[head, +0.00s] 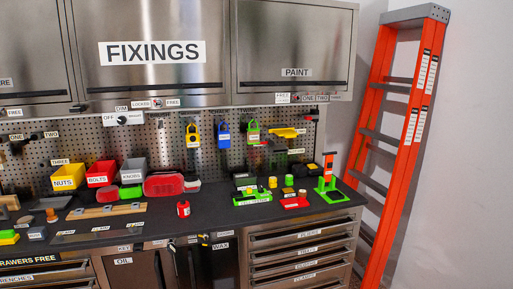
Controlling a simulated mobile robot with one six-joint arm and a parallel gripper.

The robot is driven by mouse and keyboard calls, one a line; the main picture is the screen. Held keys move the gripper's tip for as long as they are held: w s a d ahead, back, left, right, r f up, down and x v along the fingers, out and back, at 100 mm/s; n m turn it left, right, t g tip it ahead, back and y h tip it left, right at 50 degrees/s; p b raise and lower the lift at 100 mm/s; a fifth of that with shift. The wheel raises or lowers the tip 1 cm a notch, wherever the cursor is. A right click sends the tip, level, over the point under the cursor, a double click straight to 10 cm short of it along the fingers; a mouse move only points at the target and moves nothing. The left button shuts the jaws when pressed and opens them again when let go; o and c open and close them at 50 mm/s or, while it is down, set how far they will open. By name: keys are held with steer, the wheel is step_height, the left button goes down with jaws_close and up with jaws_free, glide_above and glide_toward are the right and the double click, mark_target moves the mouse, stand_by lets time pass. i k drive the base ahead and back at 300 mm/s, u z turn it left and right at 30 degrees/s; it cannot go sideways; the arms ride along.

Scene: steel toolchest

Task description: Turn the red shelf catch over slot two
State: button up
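A row of small labels sits on the ledge under the right wall cabinet, and the label strip (314,98) there reads ONE and TWO. A small red part (296,98) shows beside the ONE label; it is too small to tell its shape or which way it is turned. Another red part (317,112) shows just below the TWO label, at the right end of the pegboard. I cannot tell which of these is the shelf catch. More ONE and TWO labels (33,136) show at the far left of the pegboard. My gripper is not in view.
Padlocks (223,135) hang on the pegboard. An orange ladder (400,130) stands at the right. Drawers (300,250) are below.

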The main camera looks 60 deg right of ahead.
mark_target(271, 143)
steer(key=u, duration=0.5)
steer(key=k, duration=1.25)
steer(key=z, duration=1.3)
steer(key=i, duration=0.55)
steer(key=u, duration=0.2)
